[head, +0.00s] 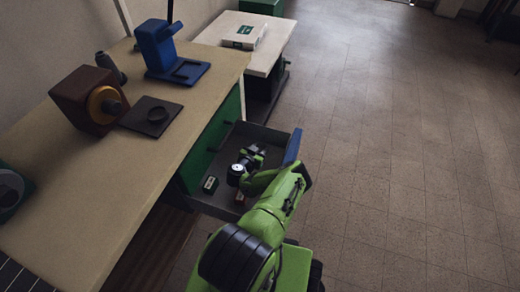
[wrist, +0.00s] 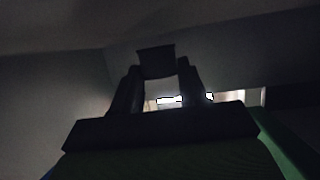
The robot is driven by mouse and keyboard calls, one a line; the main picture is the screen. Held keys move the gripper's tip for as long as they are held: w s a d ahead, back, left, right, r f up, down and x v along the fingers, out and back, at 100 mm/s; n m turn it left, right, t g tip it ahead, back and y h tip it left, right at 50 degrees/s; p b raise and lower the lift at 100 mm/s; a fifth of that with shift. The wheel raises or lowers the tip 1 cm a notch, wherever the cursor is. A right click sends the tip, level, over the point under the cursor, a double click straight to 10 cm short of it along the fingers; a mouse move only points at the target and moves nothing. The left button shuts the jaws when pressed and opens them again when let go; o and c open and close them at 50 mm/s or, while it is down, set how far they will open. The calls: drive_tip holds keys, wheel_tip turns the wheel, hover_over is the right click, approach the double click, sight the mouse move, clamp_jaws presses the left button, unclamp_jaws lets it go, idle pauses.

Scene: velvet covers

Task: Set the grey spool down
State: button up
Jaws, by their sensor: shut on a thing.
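My gripper (wrist: 156,82) is shut on a small dark block-like thing, the grey spool (wrist: 155,62), held between the two fingertips in the wrist view. The wrist view is very dark, so the spool's outline is faint. In the head view my arm bends over the open drawer (head: 268,134), and its end is down at or inside the drawer. The spool cannot be made out there, and I cannot tell whether it touches the drawer floor.
The floor at right is clear.

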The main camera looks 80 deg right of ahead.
drive_tip(key=shift+s+a+f, duration=0.15)
drive_tip(key=shift+a+f, duration=0.05)
drive_tip(key=shift+f, duration=0.25)
drive_tip(key=o, duration=1)
drive_tip(key=shift+s+f, duration=0.1)
drive_tip(key=shift+r, duration=0.4)
drive_tip(key=p+v, duration=0.6)
drive_tip(key=v, duration=0.6)
drive_tip(key=shift+d+r, duration=0.2)
drive_tip(key=shift+r, duration=0.15)
